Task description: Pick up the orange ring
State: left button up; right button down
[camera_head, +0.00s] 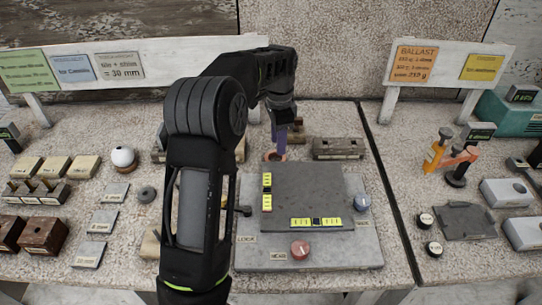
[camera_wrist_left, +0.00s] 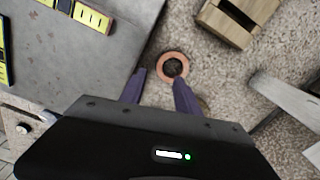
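The orange ring (camera_wrist_left: 160,62) lies flat on the speckled table beside a grey plate, its hole showing the table. In the head view the ring (camera_head: 268,156) shows behind the grey plate, partly covered by my left gripper's purple fingers. My left gripper (camera_wrist_left: 159,78) is open and empty in the left wrist view, its two fingers apart, with the ring just beyond the fingertips. In the head view my left gripper (camera_head: 280,146) points down above the ring. I cannot tell the exact height gap. My right gripper is not in view.
The raised grey plate (camera_head: 330,183) with yellow-marked strips stands right in front of the ring. A wooden block (camera_wrist_left: 238,20) lies near the ring. A dark slotted block (camera_head: 338,148) sits to the right. Signs stand along the back; bare table lies around the ring.

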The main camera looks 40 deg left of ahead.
pick_arm(q)
jog(key=shift+f, duration=1.35)
jog(key=shift+f, duration=0.1)
jog(key=shift+s+f+p, duration=0.1)
jog(key=shift+f+p, duration=0.2)
jog(key=shift+p, duration=0.1)
notch_tip(320, 180, down, 4)
jog(key=shift+a+f+p, duration=0.1)
jog(key=shift+f+p, duration=0.1)
jog(key=shift+p, duration=0.35)
jog(key=shift+c, duration=0.6)
grip_shut()
